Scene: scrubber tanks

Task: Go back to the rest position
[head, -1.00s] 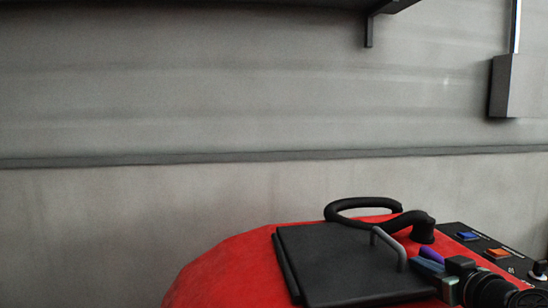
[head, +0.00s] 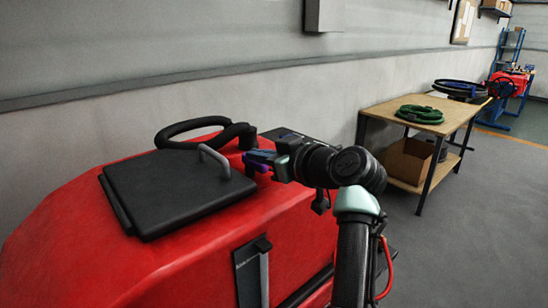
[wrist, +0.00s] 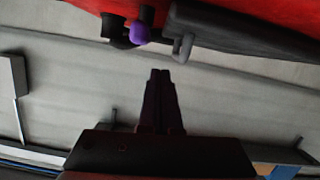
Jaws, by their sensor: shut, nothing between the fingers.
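My gripper (head: 252,159) is in the head view, just right of the lid handle, above the red scrubber tank (head: 85,225). Its fingers are together and empty; they also show in the wrist view (wrist: 160,74). The black lid (head: 165,192) lies shut on the tank, with its grey handle (head: 214,160) upright. In the wrist view the lid (wrist: 235,32), its handle (wrist: 184,48) and a purple round piece (wrist: 140,33) are at the top, apart from the fingertips. My arm hides part of the tank's right side.
A black hose (head: 205,133) loops behind the lid. A wooden table (head: 437,129) with a coiled green hose (head: 419,114) and a cardboard box (head: 408,160) stands to the right. A grey wall is behind; open grey floor (head: 480,220) lies at right.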

